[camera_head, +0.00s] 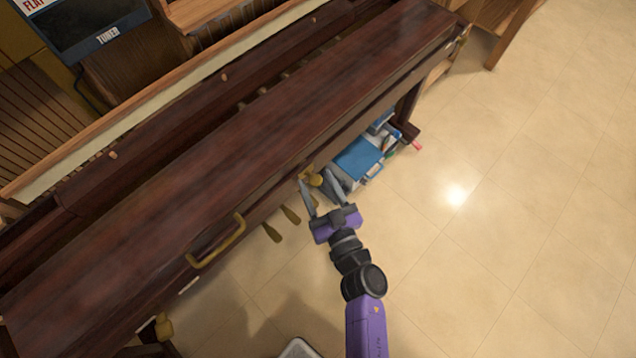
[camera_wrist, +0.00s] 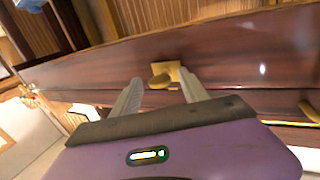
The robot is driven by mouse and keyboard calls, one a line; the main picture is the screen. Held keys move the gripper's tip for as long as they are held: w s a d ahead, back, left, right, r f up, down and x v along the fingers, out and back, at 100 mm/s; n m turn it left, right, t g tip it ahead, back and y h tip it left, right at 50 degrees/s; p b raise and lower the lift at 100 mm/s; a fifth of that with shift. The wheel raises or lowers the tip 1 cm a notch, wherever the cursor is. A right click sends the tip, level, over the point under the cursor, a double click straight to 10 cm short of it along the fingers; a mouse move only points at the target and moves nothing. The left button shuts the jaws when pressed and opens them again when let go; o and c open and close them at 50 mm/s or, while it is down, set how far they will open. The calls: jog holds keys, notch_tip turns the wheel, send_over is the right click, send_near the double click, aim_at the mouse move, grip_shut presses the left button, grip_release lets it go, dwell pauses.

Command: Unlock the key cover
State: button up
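The key cover (camera_head: 190,205) is a long dark red-brown wooden lid on the piano, and it is closed. A brass lock piece (camera_head: 315,179) sits at the cover's front edge. In the wrist view the lock (camera_wrist: 165,75) shows as a brass plate with a rounded knob or key on the front face. My gripper (camera_head: 318,183) is purple with grey fingers, and it is open at the lock. In the wrist view my gripper (camera_wrist: 158,88) has its fingers apart, one to each side of the lock. I cannot tell whether either finger touches it.
A brass handle (camera_head: 218,242) is on the cover, left of the lock. Brass pedals (camera_head: 281,224) are below. A blue box (camera_head: 358,158) and other items stand on the floor under the piano. A tuner screen (camera_head: 85,25) is at upper left. The tiled floor (camera_head: 520,220) at right is clear.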

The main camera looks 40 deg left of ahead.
grip_shut()
jog(key=shift+f+b, duration=0.15)
jog(key=shift+b, duration=0.2)
jog(key=n+b, duration=0.1)
jog(key=n+y+b, duration=0.1)
jog(key=b, duration=0.1)
jog(key=shift+f+n, duration=0.3)
jog(key=n+y+b, duration=0.1)
jog(key=n+b, duration=0.2)
jog(key=n+y+b, duration=0.1)
jog(key=n+b, duration=0.2)
jog(key=b, duration=0.1)
jog(key=shift+f, duration=0.15)
jog(key=n+g+y+b, duration=0.1)
jog(key=n+b, duration=0.2)
jog(key=n+g+y+b, duration=0.1)
jog(key=n+b, duration=0.2)
jog(key=n, duration=0.1)
jog(key=shift+w+g+y, duration=0.15)
jog(key=shift+g+y, duration=0.15)
jog(key=shift+g, duration=0.1)
jog(key=n+g+b, duration=0.1)
jog(key=n, duration=0.1)
jog(key=n+g+b, duration=0.1)
jog(key=n+b, duration=0.1)
jog(key=shift+n+y, duration=0.3)
jog(key=shift+n+g+b, duration=0.7)
jog(key=shift+n+b, duration=0.05)
jog(key=shift+n, duration=0.35)
jog(key=shift+r, duration=0.2)
